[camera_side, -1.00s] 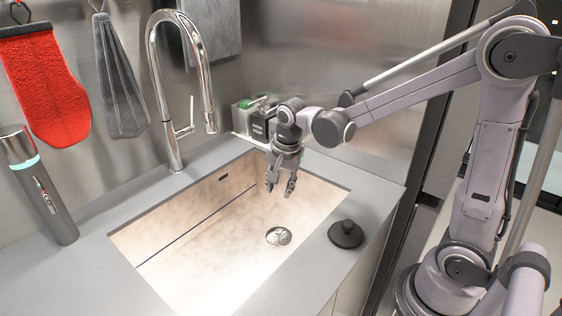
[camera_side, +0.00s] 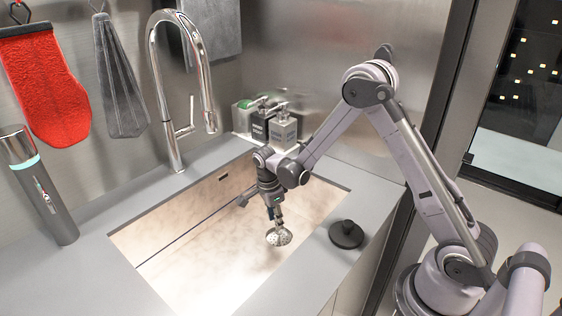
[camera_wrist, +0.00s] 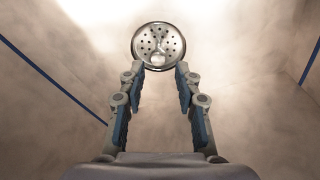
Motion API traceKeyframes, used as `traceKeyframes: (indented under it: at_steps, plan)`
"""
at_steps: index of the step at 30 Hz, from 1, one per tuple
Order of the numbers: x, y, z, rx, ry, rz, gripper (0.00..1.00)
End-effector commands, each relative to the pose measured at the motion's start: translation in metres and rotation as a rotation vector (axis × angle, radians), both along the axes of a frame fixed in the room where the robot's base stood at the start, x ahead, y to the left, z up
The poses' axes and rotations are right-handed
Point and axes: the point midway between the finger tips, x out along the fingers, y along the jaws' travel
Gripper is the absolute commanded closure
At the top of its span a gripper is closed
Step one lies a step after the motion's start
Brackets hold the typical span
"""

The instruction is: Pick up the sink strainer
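The sink strainer (camera_side: 279,237) is a round, perforated metal disc at the bottom of the pale sink basin (camera_side: 215,260). In the wrist view the strainer (camera_wrist: 146,36) lies beyond the fingertips at top centre, with a small knob near its middle. My gripper (camera_side: 275,214) points down just above the strainer; in the side view its fingers overlap the strainer's far edge, so I cannot tell if they touch. In the wrist view my gripper (camera_wrist: 160,70) has its two blue-padded fingers apart, on either side of the strainer's near edge, with nothing between them.
A black round stopper (camera_side: 346,234) sits on the grey counter at the right of the sink. The tall chrome faucet (camera_side: 160,85) rises behind it. Soap dispensers (camera_side: 283,128) stand at the back corner, and a grey bottle (camera_side: 40,187) stands at the left.

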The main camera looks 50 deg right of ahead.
Motion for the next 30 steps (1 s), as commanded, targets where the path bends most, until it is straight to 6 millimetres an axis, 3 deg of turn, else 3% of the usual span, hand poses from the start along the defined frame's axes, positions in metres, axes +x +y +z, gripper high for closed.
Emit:
traceKeyframes:
  at_steps: [8, 18, 28, 29, 30]
  plan:
    - [-0.002, -0.003, -0.019, 0.0, -0.001, 0.001, 0.67]
    - [-0.006, -0.009, -0.059, 0.0, -0.002, 0.001, 0.67]
    - [-0.007, -0.01, -0.065, 0.0, -0.002, 0.001, 0.67]
    - [-0.007, -0.01, -0.065, 0.0, -0.002, 0.001, 0.7]
    - [-0.007, -0.009, -0.065, 0.0, -0.002, 0.002, 0.81]
